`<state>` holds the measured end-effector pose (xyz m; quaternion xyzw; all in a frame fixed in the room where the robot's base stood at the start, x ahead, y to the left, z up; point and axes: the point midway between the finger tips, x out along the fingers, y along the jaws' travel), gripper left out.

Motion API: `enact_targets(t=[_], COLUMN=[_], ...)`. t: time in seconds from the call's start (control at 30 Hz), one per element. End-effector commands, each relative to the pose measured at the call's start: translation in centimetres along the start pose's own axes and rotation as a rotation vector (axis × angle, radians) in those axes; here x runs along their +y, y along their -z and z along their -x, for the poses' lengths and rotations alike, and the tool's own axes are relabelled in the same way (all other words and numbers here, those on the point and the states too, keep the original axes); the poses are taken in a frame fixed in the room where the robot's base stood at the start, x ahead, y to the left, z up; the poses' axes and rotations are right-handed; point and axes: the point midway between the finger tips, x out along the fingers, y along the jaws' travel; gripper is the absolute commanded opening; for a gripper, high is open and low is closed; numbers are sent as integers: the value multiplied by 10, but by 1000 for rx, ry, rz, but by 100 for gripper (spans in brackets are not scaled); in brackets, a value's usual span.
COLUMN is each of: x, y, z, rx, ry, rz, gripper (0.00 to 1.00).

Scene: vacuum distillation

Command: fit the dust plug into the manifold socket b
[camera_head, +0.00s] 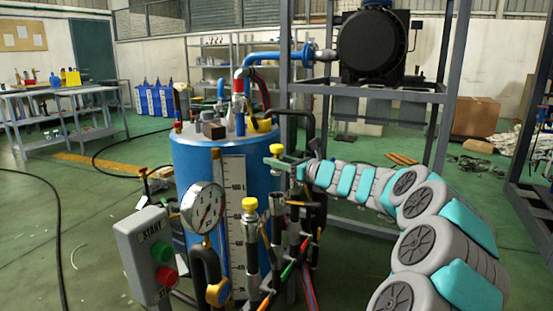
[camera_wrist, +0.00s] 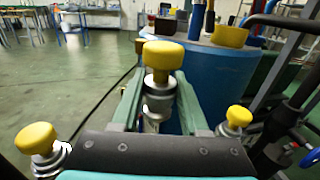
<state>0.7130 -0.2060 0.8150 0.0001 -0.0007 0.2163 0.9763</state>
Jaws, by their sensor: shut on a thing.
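A dust plug with a yellow head and a metal stem (camera_head: 276,149) is between the green fingers of my gripper (camera_head: 284,164), which is shut on it. In the wrist view the plug (camera_wrist: 163,55) stands upright between the fingertips (camera_wrist: 155,98). Ringed metal shows below its head; I cannot tell whether this is all plug or partly a socket. Another yellow-headed plug (camera_head: 250,204) tops a vertical metal pipe by the gauge. Yellow heads on metal collars also show at lower left (camera_wrist: 36,138) and right (camera_wrist: 239,116) in the wrist view. No label identifies socket b.
A blue tank (camera_head: 190,160) with fittings and a yellow piece (camera_head: 259,126) on top stands behind. A pressure gauge (camera_head: 203,207) and a start/stop box (camera_head: 147,255) stand at front left. A grey frame (camera_head: 437,150) rises at right. Open green floor lies left.

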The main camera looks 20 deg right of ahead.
Motion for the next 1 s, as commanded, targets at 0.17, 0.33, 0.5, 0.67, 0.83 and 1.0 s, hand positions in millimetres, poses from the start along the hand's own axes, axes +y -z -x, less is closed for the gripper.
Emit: enact_targets(t=[0.17, 0.33, 0.5, 0.67, 0.83, 1.0], x=[0, 0, 0, 0, 0, 0], y=[15, 31, 46, 55, 58, 58], z=[0, 0, 0, 0, 0, 0], rx=[0, -1, 1, 0, 0, 0], ry=[-1, -1, -1, 0, 0, 0], rz=[-1, -2, -1, -2, -1, -1], gripper=[0, 0, 0, 0, 0, 0])
